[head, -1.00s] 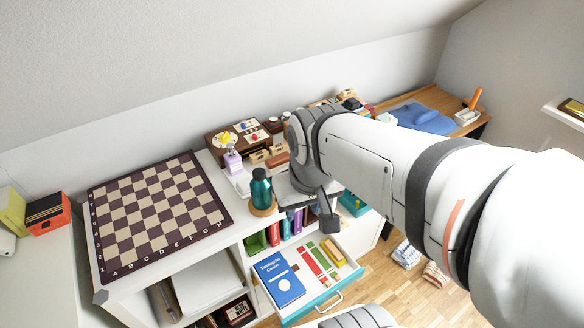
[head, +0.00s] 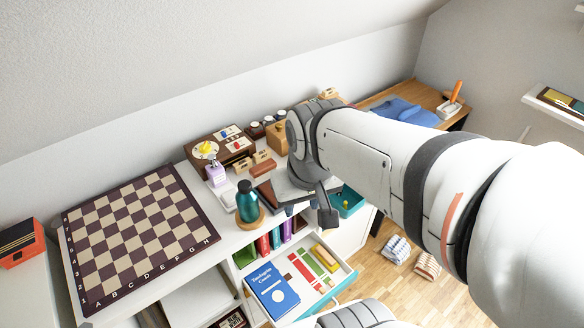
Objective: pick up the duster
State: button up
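A small yellow block (head: 325,254) lies in the open drawer (head: 346,272), at its far right; it may be the duster, but it is too small to be sure. Beside it in the drawer are a green strip (head: 313,262), red-and-white items (head: 300,270) and a blue book (head: 272,290). My gripper (head: 308,208) is above and behind the drawer, over the cabinet's front edge and apart from the yellow block. Its fingertips are mostly hidden by my wrist, so I cannot tell whether it is open or shut.
A teal bottle (head: 248,202) stands on a round coaster close left of my gripper. A reddish-brown block (head: 264,168) and wooden boxes are behind it. A chessboard (head: 135,235) covers the left of the top.

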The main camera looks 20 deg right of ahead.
aim_at(324, 257)
jog(key=shift+d, duration=0.15)
